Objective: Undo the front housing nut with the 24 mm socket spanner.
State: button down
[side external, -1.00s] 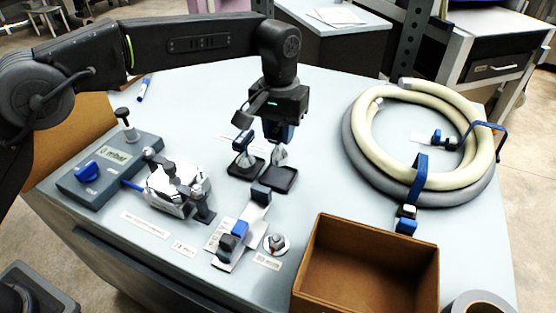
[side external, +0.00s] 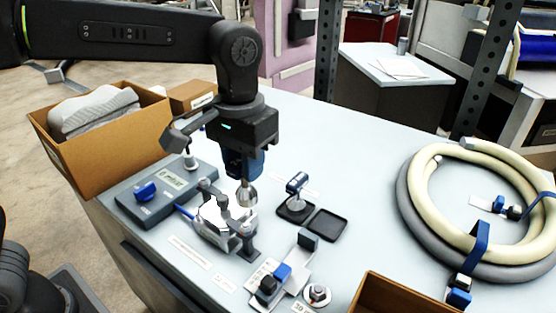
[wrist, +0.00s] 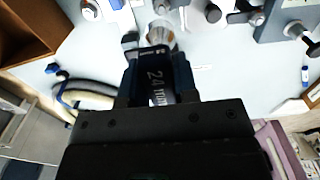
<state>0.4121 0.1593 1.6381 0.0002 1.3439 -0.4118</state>
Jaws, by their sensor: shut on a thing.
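My gripper (side external: 238,148) is shut on a blue spanner (side external: 243,166), whose steel socket (side external: 247,195) points down. In the wrist view the spanner (wrist: 157,88) reads "24 mm" between the jaws, with its bright socket (wrist: 160,34) beyond. The metal housing (side external: 217,222) sits on the table with dark clamp arms over it. The socket is beside its upper right side in the side view; I cannot tell whether it touches. The front housing nut cannot be made out clearly; the socket and clamps may hide it.
A second spanner (side external: 297,188) stands on a black pad; the neighbouring pad (side external: 327,225) is empty. A grey gauge unit (side external: 166,195) stands left of the housing. A small fixture (side external: 281,279) and a round fitting (side external: 317,294) are in front. A coiled hose (side external: 410,215) lies right.

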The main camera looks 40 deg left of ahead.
aim_at(242, 189)
jog(key=shift+s+a+f, duration=0.15)
jog(key=shift+s, duration=0.2)
jog(key=shift+f, duration=2.05)
jog(key=shift+f, duration=1.4)
jog(key=n, duration=0.3)
jog(key=shift+n, duration=0.3)
